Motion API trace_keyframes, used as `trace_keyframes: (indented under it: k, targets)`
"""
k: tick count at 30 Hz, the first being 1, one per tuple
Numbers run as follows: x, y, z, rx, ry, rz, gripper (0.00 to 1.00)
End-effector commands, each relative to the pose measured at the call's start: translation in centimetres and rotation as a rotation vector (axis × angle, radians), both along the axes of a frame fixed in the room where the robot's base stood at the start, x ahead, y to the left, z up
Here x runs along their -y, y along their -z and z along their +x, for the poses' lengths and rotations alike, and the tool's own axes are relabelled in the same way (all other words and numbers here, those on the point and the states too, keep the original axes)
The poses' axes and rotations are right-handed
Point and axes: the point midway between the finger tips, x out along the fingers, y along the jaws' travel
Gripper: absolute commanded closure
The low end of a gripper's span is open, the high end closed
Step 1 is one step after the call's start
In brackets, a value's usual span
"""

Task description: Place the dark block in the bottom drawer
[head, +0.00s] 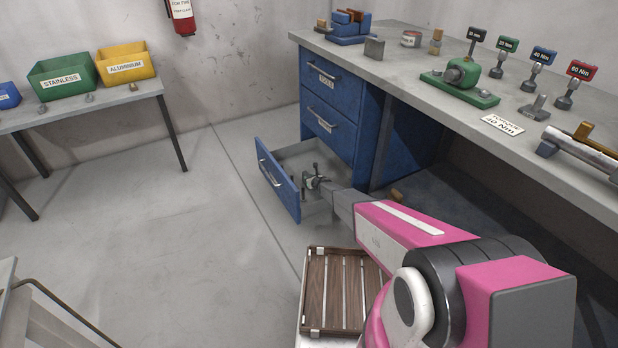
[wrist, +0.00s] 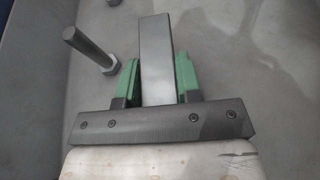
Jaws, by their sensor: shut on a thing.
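The bottom drawer (head: 278,182) of the blue cabinet is pulled open in the head view. My arm reaches down to it, and my gripper (head: 313,181) is over or inside the drawer, partly hidden by my own arm. In the wrist view my gripper (wrist: 157,80) has its green fingers on both sides of a dark grey rectangular block (wrist: 155,40). The block is held between them and extends past the fingertips. Whether it touches the drawer floor I cannot tell. The block is not clearly visible in the head view.
The two upper drawers (head: 328,118) are shut. The workbench top (head: 400,68) overhangs on the right. A slatted wooden crate (head: 335,290) stands nearby.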

Motion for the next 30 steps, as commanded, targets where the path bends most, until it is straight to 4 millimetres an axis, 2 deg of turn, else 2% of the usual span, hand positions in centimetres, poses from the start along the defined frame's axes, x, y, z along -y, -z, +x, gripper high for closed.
trace_keyframes:
  k: [11, 12, 14, 26, 30]
  targets:
    - [-0.1, 0.0, 0.0, 0.002, -0.001, 0.004, 1.0]
    - [0.0, 0.2, 0.0, 0.001, 0.0, 0.001, 0.58]
    - [0.0, 0.2, 0.0, 0.001, 0.0, 0.001, 0.43]
    - [0.0, -0.2, -0.1, 0.001, 0.0, 0.001, 0.43]
    - [0.7, -0.7, -1.1, -0.001, 0.0, 0.001, 0.43]
